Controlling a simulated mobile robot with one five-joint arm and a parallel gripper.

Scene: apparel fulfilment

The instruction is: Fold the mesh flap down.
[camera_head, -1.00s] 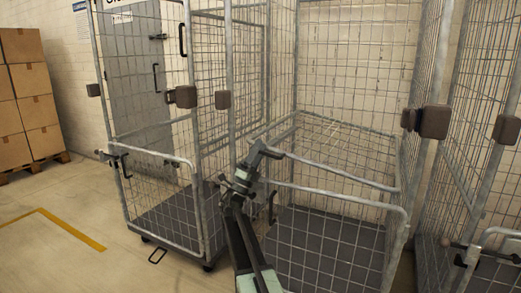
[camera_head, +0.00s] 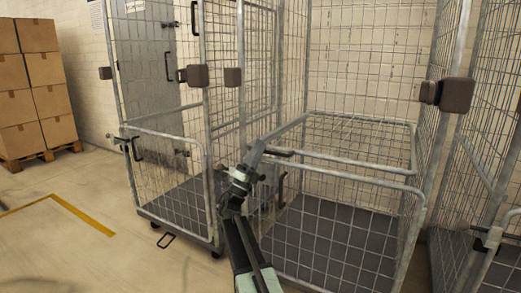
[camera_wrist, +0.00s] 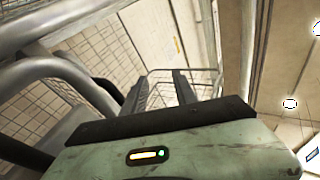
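The middle roll cage holds a mesh flap (camera_head: 350,138) at about half height, framed by grey tube. It looks level or slightly tilted; I cannot tell exactly. Its near tube runs just above and behind the rim of the low front mesh panel (camera_head: 345,225). My gripper (camera_head: 284,152) is at the left end of that near tube, its dark fingers pointing right. Whether they touch it is unclear. In the wrist view, the fingers (camera_wrist: 163,88) are apart with nothing between them. A mesh frame (camera_wrist: 200,80) shows beyond them, and thick grey tubes (camera_wrist: 65,70) lie close on the left.
A second roll cage (camera_head: 172,175) stands just left, with a dark latch block (camera_head: 197,75) on its post. Another cage (camera_head: 480,245) is close on the right. Stacked cartons (camera_head: 35,85) stand far left. Floor (camera_head: 60,250) with a yellow line is clear at front left.

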